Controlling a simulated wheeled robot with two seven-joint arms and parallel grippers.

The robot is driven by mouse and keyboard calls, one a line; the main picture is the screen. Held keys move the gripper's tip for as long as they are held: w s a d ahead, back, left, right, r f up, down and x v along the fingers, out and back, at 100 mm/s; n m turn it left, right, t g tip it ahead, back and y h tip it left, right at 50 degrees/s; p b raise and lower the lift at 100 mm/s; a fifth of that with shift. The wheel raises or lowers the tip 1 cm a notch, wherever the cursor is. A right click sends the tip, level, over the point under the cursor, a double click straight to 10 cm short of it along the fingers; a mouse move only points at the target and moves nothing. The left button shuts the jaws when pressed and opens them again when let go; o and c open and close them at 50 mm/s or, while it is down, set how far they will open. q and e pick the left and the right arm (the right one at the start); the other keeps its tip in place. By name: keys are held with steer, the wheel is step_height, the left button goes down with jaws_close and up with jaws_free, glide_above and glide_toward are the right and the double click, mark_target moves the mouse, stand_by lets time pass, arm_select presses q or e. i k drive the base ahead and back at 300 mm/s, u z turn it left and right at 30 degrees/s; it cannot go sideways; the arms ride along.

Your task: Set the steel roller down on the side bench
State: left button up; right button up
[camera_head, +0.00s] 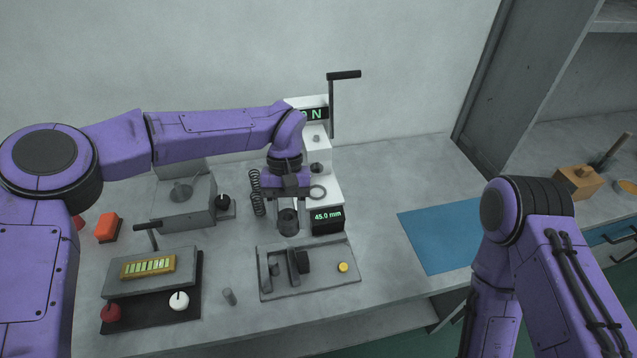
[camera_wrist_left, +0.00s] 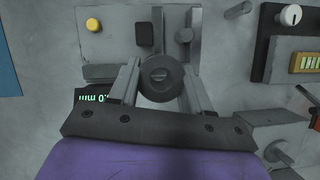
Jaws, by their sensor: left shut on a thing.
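My left gripper (camera_head: 288,210) is shut on a dark grey cylinder, which I take as the steel roller (camera_head: 289,226). The roller stays roughly upright, in front of the white instrument and beside its 45.0 mm display. In the left wrist view the roller's round, slotted end (camera_wrist_left: 162,77) sits between the two fingers (camera_wrist_left: 163,88). Whether its lower end touches anything is hidden. The side bench (camera_head: 567,135) is at the far right, with a wooden block (camera_head: 578,182) on it. My right arm shows at the right, but its gripper is out of view.
A grey fixture plate (camera_head: 325,282) with a yellow button (camera_head: 343,267) lies just in front of the roller. A small grey cylinder (camera_head: 229,297) stands left of it. A blue mat (camera_head: 440,235) lies bare to the right. A tall crank (camera_head: 332,105) rises behind.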

mark_target(463, 231)
steer(key=z, duration=0.9)
steer(key=k, duration=1.2)
steer(key=z, duration=1.25)
steer(key=i, duration=2.05)
steer(key=u, duration=1.5)
steer(key=i, duration=0.75)
steer(key=u, duration=0.75)
